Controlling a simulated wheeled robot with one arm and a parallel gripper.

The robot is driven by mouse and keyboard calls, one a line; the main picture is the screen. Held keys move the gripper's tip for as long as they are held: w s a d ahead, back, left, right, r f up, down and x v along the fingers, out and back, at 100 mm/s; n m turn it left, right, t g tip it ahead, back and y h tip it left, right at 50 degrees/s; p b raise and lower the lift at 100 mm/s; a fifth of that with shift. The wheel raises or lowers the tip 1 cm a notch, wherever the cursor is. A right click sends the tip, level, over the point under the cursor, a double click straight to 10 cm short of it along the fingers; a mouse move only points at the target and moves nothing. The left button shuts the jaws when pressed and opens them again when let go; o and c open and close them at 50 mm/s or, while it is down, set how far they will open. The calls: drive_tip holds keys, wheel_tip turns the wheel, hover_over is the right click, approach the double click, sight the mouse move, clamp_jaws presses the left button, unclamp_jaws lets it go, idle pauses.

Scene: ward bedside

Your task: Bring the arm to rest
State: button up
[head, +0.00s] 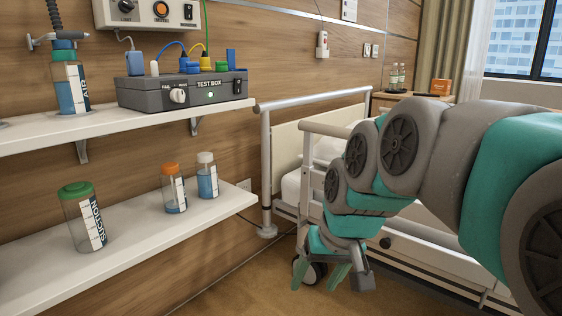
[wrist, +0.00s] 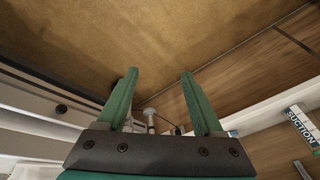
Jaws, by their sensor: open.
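My arm reaches in from the right edge of the head view, bent over, with its end low in front of the bed. My gripper (head: 322,276) points down there, beside the end of the lower shelf and apart from it. In the wrist view my gripper (wrist: 158,90) shows two green fingers spread wide. Nothing is between them, and brown floor lies beyond. The fingertips touch nothing that I can see.
The lower shelf (head: 130,250) holds a green-capped suction jar (head: 84,222) and two smaller bottles. The upper shelf (head: 120,124) carries a test box (head: 180,92) and a bottle. The bed rail (head: 266,165) is close behind my arm. Floor (head: 235,285) is free between shelf and bed.

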drive_tip(key=s+d+f+m+g+h, duration=0.15)
drive_tip(key=s+d+f, duration=0.25)
drive_tip(key=s+f, duration=0.5)
drive_tip(key=s+d+f+n+g+h, duration=0.1)
drive_tip(key=s+d+f+g, duration=0.3)
drive_tip(key=s, duration=0.8)
drive_tip(key=s+p+v, duration=0.2)
drive_tip(key=p+v, duration=1)
drive_tip(key=p, duration=0.2)
drive_tip(key=shift+s+d+r+t, duration=0.35)
drive_tip(key=shift+s+d+r, duration=0.15)
drive_tip(key=shift+d+r, duration=0.15)
drive_tip(key=shift+m, duration=0.25)
